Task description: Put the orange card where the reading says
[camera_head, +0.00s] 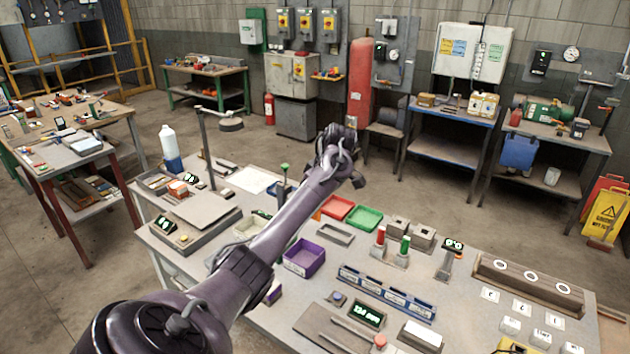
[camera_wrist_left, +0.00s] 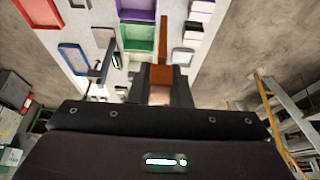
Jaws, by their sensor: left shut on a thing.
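My left arm reaches across the bench in the head view, with its gripper (camera_head: 345,163) raised beyond the trays. In the left wrist view the gripper (camera_wrist_left: 160,84) is shut on the orange card (camera_wrist_left: 163,45), which stands out between the dark fingers. In the head view I cannot make out the card in the jaws. A dark display (camera_head: 366,314) on the bench carries lit figures, perhaps starting with 13; its unit is unclear. Another small display (camera_head: 164,223) sits at the left and is too small to read. My right gripper is not in view.
The bench holds a red tray (camera_head: 337,207), a green tray (camera_head: 364,218), a purple tray (camera_head: 304,257) and a blue rack (camera_head: 386,293). A post with a lamp-like head (camera_head: 230,124) stands at the left. Behind the bench is open floor (camera_head: 420,215).

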